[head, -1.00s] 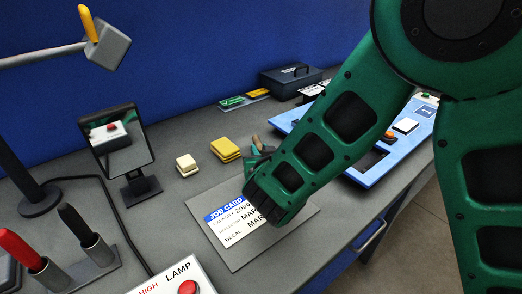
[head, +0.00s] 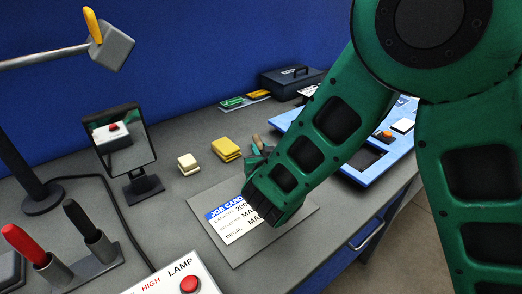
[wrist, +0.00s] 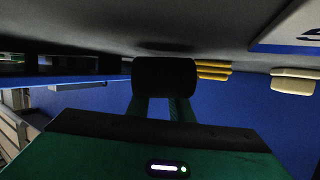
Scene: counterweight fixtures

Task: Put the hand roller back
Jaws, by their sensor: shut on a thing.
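My gripper (head: 257,156) is mostly hidden behind my forearm in the head view, low over the bench beyond the job card. A short brown handle (head: 257,141) sticks up at it, apparently the hand roller's. In the wrist view, a dark, blocky roller head (wrist: 165,76) sits at the ends of my green fingers (wrist: 165,107), which are shut on the roller. The roller is close to the grey bench surface; whether it touches is too dark to tell. No holder for it can be made out clearly.
The job card (head: 232,220) lies on a grey mat under my forearm. Yellow blocks (head: 225,149) and cream blocks (head: 188,163) stand left of my gripper. A blue panel (head: 360,175) lies to the right.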

